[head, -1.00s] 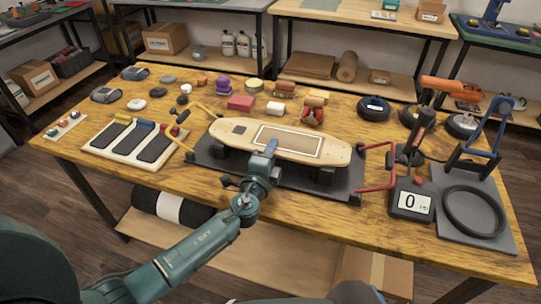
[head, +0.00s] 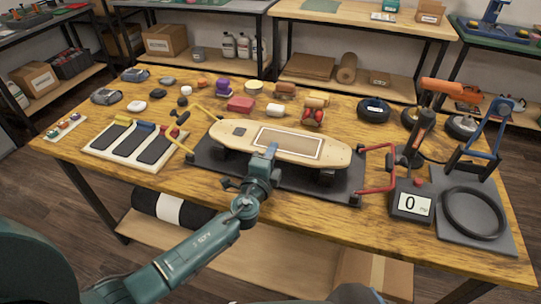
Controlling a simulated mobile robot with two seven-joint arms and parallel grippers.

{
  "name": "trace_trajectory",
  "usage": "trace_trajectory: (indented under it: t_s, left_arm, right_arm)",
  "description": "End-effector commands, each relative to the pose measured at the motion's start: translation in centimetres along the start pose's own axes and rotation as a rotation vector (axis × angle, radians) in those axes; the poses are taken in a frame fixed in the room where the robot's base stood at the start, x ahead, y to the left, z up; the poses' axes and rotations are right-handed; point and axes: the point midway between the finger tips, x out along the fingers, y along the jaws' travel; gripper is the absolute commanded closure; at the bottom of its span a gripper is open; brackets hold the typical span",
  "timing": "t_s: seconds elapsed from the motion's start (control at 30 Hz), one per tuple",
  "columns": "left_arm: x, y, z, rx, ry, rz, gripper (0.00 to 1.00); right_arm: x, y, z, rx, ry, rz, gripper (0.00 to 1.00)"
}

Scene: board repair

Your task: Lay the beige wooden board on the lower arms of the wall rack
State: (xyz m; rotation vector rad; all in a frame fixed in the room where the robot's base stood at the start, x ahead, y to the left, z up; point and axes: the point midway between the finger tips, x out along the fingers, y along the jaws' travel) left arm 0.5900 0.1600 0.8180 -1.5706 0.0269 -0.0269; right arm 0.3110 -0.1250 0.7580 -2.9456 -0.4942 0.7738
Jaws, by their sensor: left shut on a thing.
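Whether the board still touches the supports cannot be told. My right gripper is not in view. I see no wall rack in this view.
A red bar frame (head: 377,188) and a display box (head: 412,204) stand right of the board. A blue stand (head: 484,142) is at far right. A tray of dark strips (head: 137,145) lies at left. Several small parts and wheels crowd the bench's back. Shelves stand behind.

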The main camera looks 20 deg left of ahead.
Motion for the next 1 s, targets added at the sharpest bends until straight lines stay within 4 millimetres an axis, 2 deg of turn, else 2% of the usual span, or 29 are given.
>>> trace_trajectory:
  t_s: [0.33, 0.6, 0.87, 1.0]
  left_arm:
    - [0.1, -0.3, 0.0, 0.0, 0.0, -0.003, 1.0]
    - [0.0, -3.5, 0.0, -0.001, 0.0, -0.003, 1.0]
    - [0.0, -3.2, 0.0, 0.0, 0.0, -0.003, 1.0]
    - [-0.9, -3.7, 0.0, 0.0, 0.0, -0.002, 1.0]
  right_arm:
    - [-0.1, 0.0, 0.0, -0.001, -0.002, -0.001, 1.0]
    - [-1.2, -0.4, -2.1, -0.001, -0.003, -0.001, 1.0]
    - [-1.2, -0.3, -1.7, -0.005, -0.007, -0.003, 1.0]
    - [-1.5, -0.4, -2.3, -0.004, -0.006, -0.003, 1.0]
